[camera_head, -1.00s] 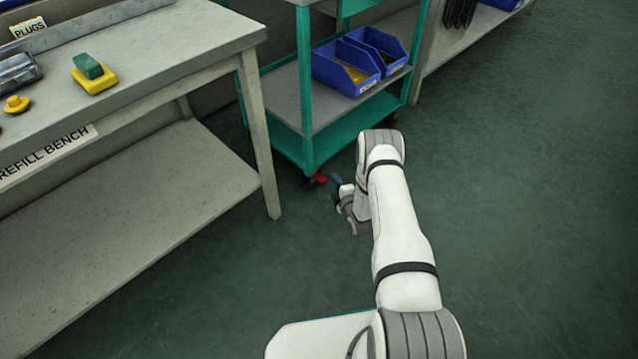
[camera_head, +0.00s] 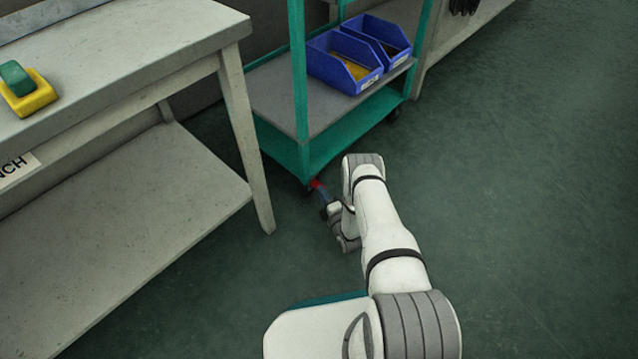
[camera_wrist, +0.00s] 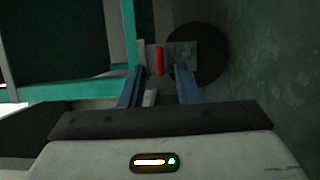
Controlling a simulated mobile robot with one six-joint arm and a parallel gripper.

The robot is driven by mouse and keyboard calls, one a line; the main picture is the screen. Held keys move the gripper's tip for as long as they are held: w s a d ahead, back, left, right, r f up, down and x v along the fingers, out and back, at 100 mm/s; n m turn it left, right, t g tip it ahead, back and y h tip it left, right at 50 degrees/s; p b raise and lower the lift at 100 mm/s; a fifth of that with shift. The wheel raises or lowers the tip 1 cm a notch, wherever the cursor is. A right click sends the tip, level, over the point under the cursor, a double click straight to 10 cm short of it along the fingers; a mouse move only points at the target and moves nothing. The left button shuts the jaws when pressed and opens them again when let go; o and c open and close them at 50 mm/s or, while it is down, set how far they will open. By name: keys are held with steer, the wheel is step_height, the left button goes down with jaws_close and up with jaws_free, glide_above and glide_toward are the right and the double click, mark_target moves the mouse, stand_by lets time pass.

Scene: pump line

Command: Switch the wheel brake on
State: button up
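The wheel brake is a small red lever (camera_head: 317,184) at the near bottom corner of the green cart (camera_head: 304,155). In the wrist view the red lever (camera_wrist: 159,60) stands in front of a grey metal plate, beside a dark wheel (camera_wrist: 205,55). My gripper (camera_head: 323,193) is low by that corner, close to the lever. In the wrist view my gripper (camera_wrist: 158,72) has its two blue fingers apart, with the red lever showing between and just beyond their tips. I cannot tell whether a finger touches it.
A grey workbench (camera_head: 150,60) with a lower shelf (camera_head: 130,210) stands left of the cart, its leg near my gripper. A yellow and green block (camera_head: 28,95) lies on it. Blue bins (camera_head: 345,85) sit on the cart shelf. The floor to the right is clear.

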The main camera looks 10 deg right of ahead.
mark_target(319, 184)
steer(key=x, duration=0.1)
steer(key=b+x, duration=0.1)
steer(key=x, duration=0.2)
steer(key=shift+w+d+f+b, duration=0.1)
steer(key=shift+d+f+b, duration=0.1)
steer(key=shift+d+b, duration=0.1)
steer(key=shift+w+a+r, duration=0.15)
steer(key=shift+w, duration=0.45)
jaws_close()
